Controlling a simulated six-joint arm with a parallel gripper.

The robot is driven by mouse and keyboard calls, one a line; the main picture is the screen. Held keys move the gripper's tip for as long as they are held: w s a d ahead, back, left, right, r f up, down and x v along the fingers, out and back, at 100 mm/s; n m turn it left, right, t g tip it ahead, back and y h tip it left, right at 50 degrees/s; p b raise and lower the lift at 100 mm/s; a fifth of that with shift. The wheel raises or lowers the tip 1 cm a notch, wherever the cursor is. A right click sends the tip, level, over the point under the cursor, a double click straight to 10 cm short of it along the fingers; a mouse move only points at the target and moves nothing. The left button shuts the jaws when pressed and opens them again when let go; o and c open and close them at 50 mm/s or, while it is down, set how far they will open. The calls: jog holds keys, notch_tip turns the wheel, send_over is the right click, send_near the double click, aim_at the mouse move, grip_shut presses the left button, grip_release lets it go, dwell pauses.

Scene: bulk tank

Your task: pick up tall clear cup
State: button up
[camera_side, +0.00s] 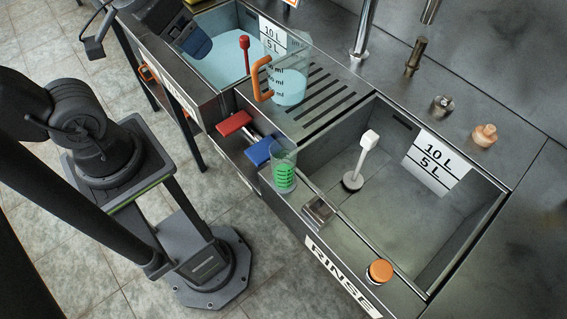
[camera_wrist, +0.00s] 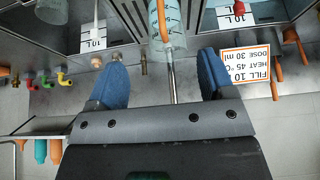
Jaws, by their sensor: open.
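A clear cup with green markings (camera_side: 284,172) stands upright on the front ledge between the basins in the side view. A larger clear jug (camera_side: 290,82) with an orange handle and pale blue liquid stands on the slotted drainboard behind it. The jug also shows in the wrist view (camera_wrist: 172,35), beyond my fingertips. My gripper (camera_wrist: 161,62) is open and empty, its blue fingers wide apart. In the side view a blue finger (camera_side: 196,44) shows over the left basin, away from the green-marked cup.
The left basin (camera_side: 262,22) holds pale blue liquid and a red-topped rod (camera_side: 245,52). The rinse basin (camera_side: 400,240) holds a white-topped plug rod (camera_side: 365,150). Red (camera_side: 234,123) and blue (camera_side: 258,152) blocks jut out beside the cup. An orange knob (camera_side: 380,271) sits on the front rim.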

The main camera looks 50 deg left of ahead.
jog(key=w+f+m+t, duration=0.2)
jog(key=w, duration=0.2)
jog(key=w+f+m+t+h, duration=0.1)
jog(key=w+f+m+t, duration=0.1)
jog(key=w, duration=0.3)
jog(key=w+f+m+t+h, duration=0.1)
jog(key=w+f+m+t, duration=0.1)
jog(key=w+m, duration=0.1)
jog(key=shift+w+t, duration=0.3)
jog(key=shift+w, duration=0.6)
jog(key=s+d+f+m+g+h, duration=0.1)
jog(key=d+f+m+h, duration=0.2)
jog(key=d+m+h, duration=0.15)
jog(key=m+g+h, duration=0.2)
jog(key=g+h, duration=0.1)
jog(key=h, duration=0.7)
send_near(283, 171)
notch_tip(283, 171, down, 4)
jog(key=w, duration=0.3)
jog(key=shift+n, duration=0.25)
jog(key=shift+s+x, duration=0.2)
jog(key=shift+x, duration=3.7)
jog(key=shift+d, duration=0.1)
